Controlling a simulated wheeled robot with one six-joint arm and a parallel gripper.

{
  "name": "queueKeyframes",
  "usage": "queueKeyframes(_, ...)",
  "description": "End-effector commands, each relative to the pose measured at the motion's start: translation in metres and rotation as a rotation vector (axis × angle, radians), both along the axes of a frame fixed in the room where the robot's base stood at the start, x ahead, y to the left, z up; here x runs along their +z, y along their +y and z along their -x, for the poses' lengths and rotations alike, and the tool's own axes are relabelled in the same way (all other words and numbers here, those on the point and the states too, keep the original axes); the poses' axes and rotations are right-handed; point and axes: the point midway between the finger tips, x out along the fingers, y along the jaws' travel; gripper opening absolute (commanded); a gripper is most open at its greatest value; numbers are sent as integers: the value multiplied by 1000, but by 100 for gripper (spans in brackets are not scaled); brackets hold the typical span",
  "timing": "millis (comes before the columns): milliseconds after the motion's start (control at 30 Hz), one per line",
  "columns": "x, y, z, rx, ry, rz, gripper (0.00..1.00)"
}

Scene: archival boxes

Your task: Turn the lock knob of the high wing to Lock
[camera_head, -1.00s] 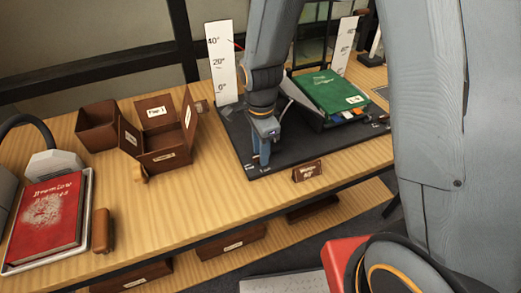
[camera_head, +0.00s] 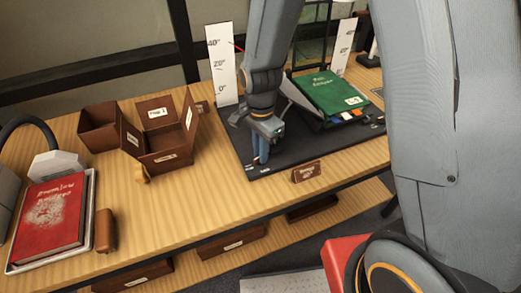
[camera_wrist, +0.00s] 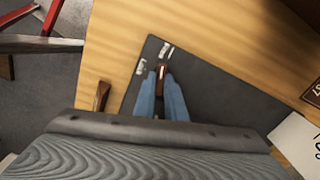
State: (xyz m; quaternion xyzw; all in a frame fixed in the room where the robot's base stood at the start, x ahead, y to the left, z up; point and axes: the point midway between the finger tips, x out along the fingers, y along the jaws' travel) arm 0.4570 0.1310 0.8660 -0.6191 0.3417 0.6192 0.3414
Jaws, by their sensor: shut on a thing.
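My gripper (camera_head: 262,157) points down at the front left corner of the dark base board (camera_head: 285,165). In the wrist view its blue fingers (camera_wrist: 160,90) are shut on a narrow brown-red knob (camera_wrist: 161,74), whose end shows between them. Two small white labels lie on the board by the knob, one ahead (camera_wrist: 166,50) and one to the left (camera_wrist: 140,67); their words are too small to read. A green book (camera_head: 330,92) lies on the tilted cradle on the board. A grey wing panel (camera_head: 301,97) rises at the book's left, partly behind my arm.
White angle scales stand behind the board at left (camera_head: 222,65) and right (camera_head: 342,47). A small brown sign (camera_head: 306,172) stands at the board's front edge. Open brown boxes (camera_head: 165,140) and a red book on a tray (camera_head: 48,215) are to the left.

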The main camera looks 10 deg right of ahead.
Motion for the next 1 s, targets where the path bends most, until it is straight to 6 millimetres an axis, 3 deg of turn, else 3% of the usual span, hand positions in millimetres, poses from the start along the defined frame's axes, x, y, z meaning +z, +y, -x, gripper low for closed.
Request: queueKeyframes(1000, 1, 0, 0, 958, -1, -1, 0)
